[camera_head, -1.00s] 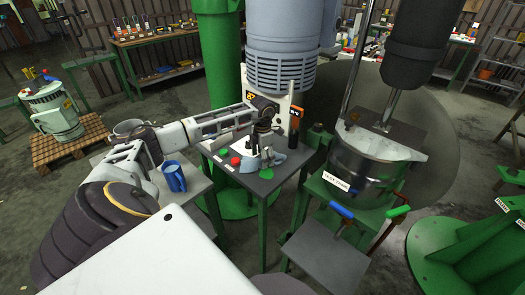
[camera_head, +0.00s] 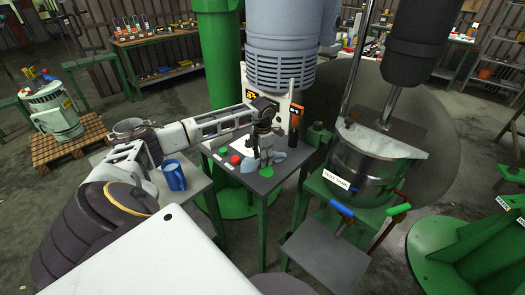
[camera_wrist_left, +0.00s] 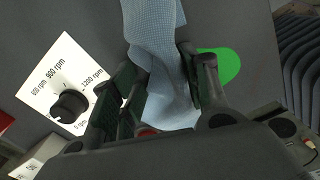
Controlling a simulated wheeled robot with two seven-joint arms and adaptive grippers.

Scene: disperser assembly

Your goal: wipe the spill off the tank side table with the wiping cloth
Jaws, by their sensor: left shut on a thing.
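My left gripper (camera_head: 265,152) is low over the small grey tank side table (camera_head: 286,172). It is shut on a light blue wiping cloth (camera_wrist_left: 155,30), which hangs between its fingers in the left wrist view. The bright green spill (camera_head: 266,171) lies on the table close beside the gripper. It also shows in the left wrist view (camera_wrist_left: 226,66), just right of the cloth and partly hidden by a finger. I cannot tell whether the cloth touches the tabletop. My right gripper is not in view.
A speed dial (camera_wrist_left: 69,105) on a white plate and a red button (camera_head: 235,160) are on the table left of the gripper. An orange and black device (camera_head: 296,120) stands behind. A blue mug (camera_head: 173,176) is at left, and the steel tank (camera_head: 372,165) is at right.

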